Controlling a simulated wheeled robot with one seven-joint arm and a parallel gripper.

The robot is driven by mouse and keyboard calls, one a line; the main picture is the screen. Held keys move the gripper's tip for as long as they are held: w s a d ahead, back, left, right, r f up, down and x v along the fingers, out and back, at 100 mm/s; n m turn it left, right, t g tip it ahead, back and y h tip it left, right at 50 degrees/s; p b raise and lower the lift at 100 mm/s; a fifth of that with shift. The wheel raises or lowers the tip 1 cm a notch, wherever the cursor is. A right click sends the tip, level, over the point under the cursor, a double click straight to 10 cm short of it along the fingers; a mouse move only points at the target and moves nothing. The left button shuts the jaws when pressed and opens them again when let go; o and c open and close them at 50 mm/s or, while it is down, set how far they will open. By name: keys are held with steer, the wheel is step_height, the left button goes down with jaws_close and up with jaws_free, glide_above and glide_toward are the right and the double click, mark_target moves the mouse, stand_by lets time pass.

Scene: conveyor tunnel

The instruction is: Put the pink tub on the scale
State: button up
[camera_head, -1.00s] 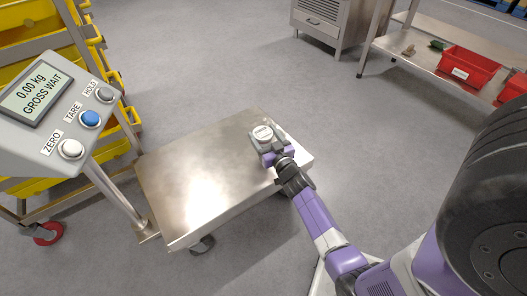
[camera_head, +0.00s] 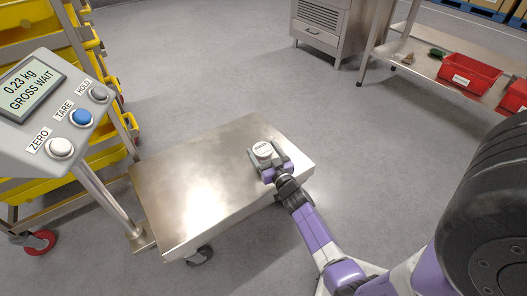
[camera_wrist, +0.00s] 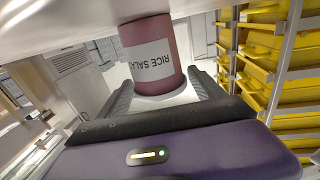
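The pink tub (camera_head: 263,149) stands on the bare metal platform of the scale (camera_head: 195,180), near its right end. Its white lid faces up in the head view. In the wrist view, which is upside down, the pink tub (camera_wrist: 150,45) shows a white label with "RICE SALA…" readable. My gripper (camera_head: 266,156) is open around the tub, with a finger on each side. In the wrist view my gripper (camera_wrist: 161,80) shows a gap between the right finger and the tub. The scale's display (camera_head: 30,89) reads 0.23 kg and "GROSS WAIT".
A rack with yellow bins (camera_head: 60,120) stands at the left behind the display post. A metal cabinet (camera_head: 318,32) and a bench with red bins (camera_head: 468,74) stand at the back right. The rest of the platform is empty, with open grey floor around it.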

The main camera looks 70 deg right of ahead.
steer(key=shift+o, duration=0.8)
steer(key=shift+r, duration=0.2)
steer(key=p+v, duration=0.3)
steer(key=v, duration=0.8)
steer(key=shift+s+a, duration=0.15)
steer(key=shift+s, duration=0.05)
steer(key=s+a+r+n+t+y, duration=0.1)
steer(key=s+a+r+n+y, duration=0.2)
steer(key=a, duration=0.6)
steer(key=s+a+r+n+y, duration=0.1)
steer(key=s+a+r+y, duration=0.25)
steer(key=a, duration=0.65)
steer(key=s+a+r+n+t+y, duration=0.1)
steer(key=s+a+r+n+y, duration=0.2)
steer(key=a, duration=0.6)
steer(key=s+a+r+n+y, duration=0.1)
steer(key=s+a+r+y, duration=0.1)
steer(key=s+a+r, duration=0.2)
step_height(320, 180, up, 6)
steer(key=a, duration=0.3)
steer(key=shift+s+r+g, duration=0.2)
steer(key=shift+s+g, duration=0.05)
steer(key=shift+g, duration=0.15)
